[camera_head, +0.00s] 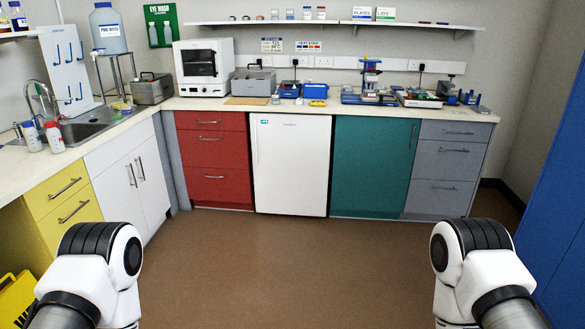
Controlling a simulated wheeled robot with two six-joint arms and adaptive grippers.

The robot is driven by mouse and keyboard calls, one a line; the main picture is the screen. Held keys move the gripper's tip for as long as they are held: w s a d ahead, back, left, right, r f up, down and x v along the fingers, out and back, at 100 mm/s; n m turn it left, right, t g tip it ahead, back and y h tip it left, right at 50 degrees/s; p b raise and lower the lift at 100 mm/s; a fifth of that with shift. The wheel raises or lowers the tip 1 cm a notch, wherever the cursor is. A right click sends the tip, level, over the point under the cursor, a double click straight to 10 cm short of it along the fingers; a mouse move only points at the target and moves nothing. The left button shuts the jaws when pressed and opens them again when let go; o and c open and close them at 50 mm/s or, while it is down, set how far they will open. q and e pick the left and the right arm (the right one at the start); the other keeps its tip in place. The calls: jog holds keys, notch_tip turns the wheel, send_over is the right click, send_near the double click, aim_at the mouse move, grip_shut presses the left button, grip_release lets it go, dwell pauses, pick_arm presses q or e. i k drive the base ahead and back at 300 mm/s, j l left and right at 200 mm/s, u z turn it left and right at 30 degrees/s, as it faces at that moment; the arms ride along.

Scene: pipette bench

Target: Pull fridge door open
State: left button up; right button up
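A white under-counter fridge (290,165) stands in the middle of the back bench, between red drawers and a green cabinet. Its door is shut, and a slim vertical handle (256,145) shows near its left edge. My two arms show only as white and black links at the bottom left and bottom right. Both grippers are outside the picture, so what they do is hidden. The arms are well apart from the fridge, with open floor between.
The brown floor (280,255) in front of the fridge is clear. Red drawers (213,160), a green cabinet (372,165) and grey drawers (446,165) flank it. White sink doors (130,185) and yellow drawers (62,205) run along the left. A tall blue cabinet (560,190) stands at right.

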aim_at(291, 152)
jog(key=i+z, duration=0.2)
jog(key=i, duration=1.45)
jog(key=i+l, duration=0.1)
jog(key=i, duration=1.35)
jog(key=i+u, duration=0.1)
jog(key=i, duration=1.4)
